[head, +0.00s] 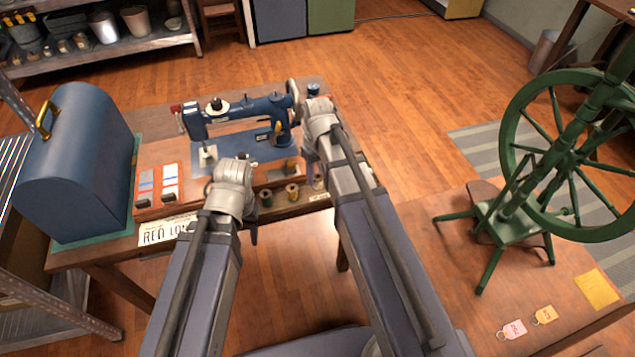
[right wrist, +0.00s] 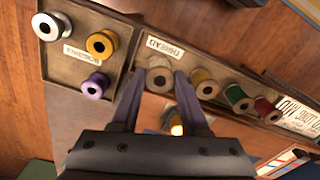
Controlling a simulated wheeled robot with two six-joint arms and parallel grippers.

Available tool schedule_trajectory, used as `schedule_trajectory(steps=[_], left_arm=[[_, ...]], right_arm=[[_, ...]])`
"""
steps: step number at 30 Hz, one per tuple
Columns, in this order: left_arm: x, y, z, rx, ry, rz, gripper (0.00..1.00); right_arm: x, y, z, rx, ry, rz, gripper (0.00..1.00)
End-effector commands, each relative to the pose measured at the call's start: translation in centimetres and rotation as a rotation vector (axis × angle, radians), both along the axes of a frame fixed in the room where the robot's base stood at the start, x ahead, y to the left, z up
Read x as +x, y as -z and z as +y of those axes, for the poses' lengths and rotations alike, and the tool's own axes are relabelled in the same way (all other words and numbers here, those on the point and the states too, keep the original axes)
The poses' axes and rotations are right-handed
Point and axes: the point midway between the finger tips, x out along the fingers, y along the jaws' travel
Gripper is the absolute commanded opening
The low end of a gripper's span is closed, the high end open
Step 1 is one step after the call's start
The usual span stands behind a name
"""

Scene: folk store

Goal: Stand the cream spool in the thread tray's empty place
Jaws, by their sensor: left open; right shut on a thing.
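In the right wrist view the cream spool (right wrist: 160,73) is between the fingertips of my right gripper (right wrist: 158,88), which is shut on it. It appears upright at the end of the thread tray (right wrist: 208,62), in line with a yellow spool (right wrist: 205,84), a green spool (right wrist: 239,99) and a red spool (right wrist: 264,108). I cannot tell whether its base touches the tray floor. In the head view the thread tray (head: 280,208) lies at the table's front edge. My left gripper (head: 252,234) is open in front of the table, mostly hidden by its arm.
Beside the thread tray, another tray (right wrist: 65,67) holds white, gold and purple spools. A blue sewing machine (head: 245,112) stands behind the thread tray. A blue domed case (head: 80,165) is at left. A green spinning wheel (head: 555,150) stands on the table at right.

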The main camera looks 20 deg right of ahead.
Motion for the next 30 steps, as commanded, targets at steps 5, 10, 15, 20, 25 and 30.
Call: schedule_trajectory(steps=[5,10,15,20,25,30], left_arm=[[0.0,2.4,0.0,0.0,0.0,0.0,0.5],[0.0,2.1,0.0,0.0,0.0,0.0,0.5],[0.0,2.3,0.0,0.0,0.0,0.0,0.5],[0.0,2.4,0.0,0.0,0.0,0.0,0.5],[0.0,2.4,0.0,0.0,0.0,0.0,0.5],[0.0,2.4,0.0,0.0,0.0,0.0,0.5]], right_arm=[[0.0,2.4,0.0,0.0,0.0,0.0,0.18],[0.0,2.1,0.0,0.0,0.0,0.0,0.18],[0.0,2.3,0.0,0.0,0.0,0.0,0.18],[0.0,2.4,0.0,0.0,0.0,0.0,0.54],[0.0,2.4,0.0,0.0,0.0,0.0,0.73],[0.0,2.4,0.0,0.0,0.0,0.0,0.75]])
